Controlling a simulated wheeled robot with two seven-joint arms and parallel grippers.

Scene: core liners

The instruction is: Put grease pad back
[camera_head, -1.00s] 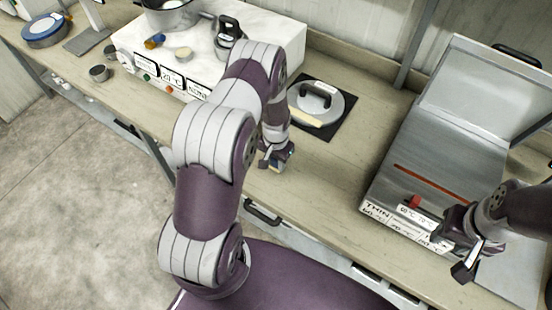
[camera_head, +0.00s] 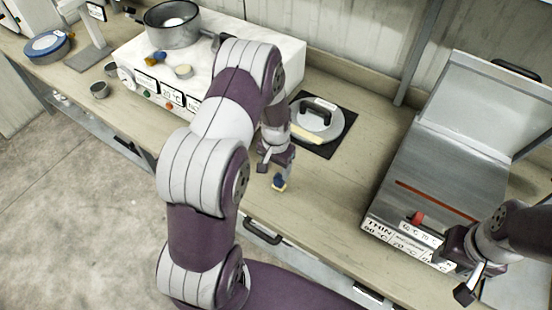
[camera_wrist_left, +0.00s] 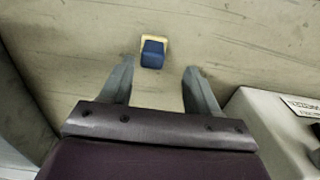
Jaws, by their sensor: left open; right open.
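A small blue block with a pale yellow base, which looks like the grease pad (camera_head: 279,183), rests on the wooden counter in front of the lidded round plate. It also shows in the left wrist view (camera_wrist_left: 153,51), just beyond the fingertips and roughly between their lines. My left gripper (camera_head: 276,167) is open and empty, close above and behind the pad. Its spread fingers (camera_wrist_left: 160,68) do not touch the pad in the wrist view. My right gripper (camera_head: 458,278) is open in front of the steel machine at the right.
A white hotplate unit (camera_head: 125,55) holds a pot (camera_head: 172,30), a small cup and a blue-and-orange item (camera_head: 155,58). A dark mat (camera_head: 340,138) carries a grey lid (camera_head: 318,120). The steel machine (camera_head: 440,165) stands right, open. Bare counter (camera_head: 330,190) lies between.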

